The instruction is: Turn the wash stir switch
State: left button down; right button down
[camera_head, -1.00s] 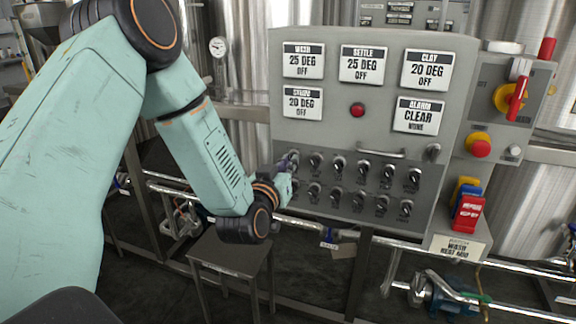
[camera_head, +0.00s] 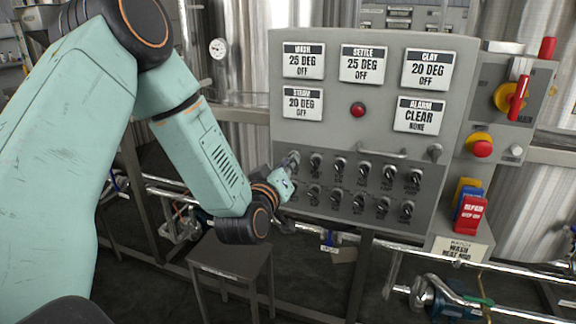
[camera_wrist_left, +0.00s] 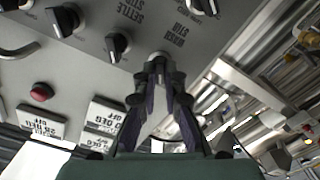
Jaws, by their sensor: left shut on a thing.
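The wash stir switch (camera_wrist_left: 159,56) is a small dark rotary knob on the grey control panel. In the left wrist view its upside-down label reads WASH STIR. My left gripper (camera_wrist_left: 158,72) is shut on this knob, with one dark finger on each side. In the head view my left gripper (camera_head: 291,164) is at the left end of the upper row of knobs, and my wrist partly hides the knobs there. My right gripper is not in view.
More dark knobs (camera_head: 364,172) fill two rows to the right, close to my gripper. A panel handle (camera_head: 381,153) and a red button (camera_head: 357,109) sit above them. A stool (camera_head: 232,258) stands below my wrist. Pipes run under the panel.

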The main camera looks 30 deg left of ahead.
pick_arm(q)
jog(key=c, duration=1.4)
grip_release()
jog(key=shift+c, duration=0.2)
jog(key=v, duration=0.7)
jog(key=shift+s, duration=0.25)
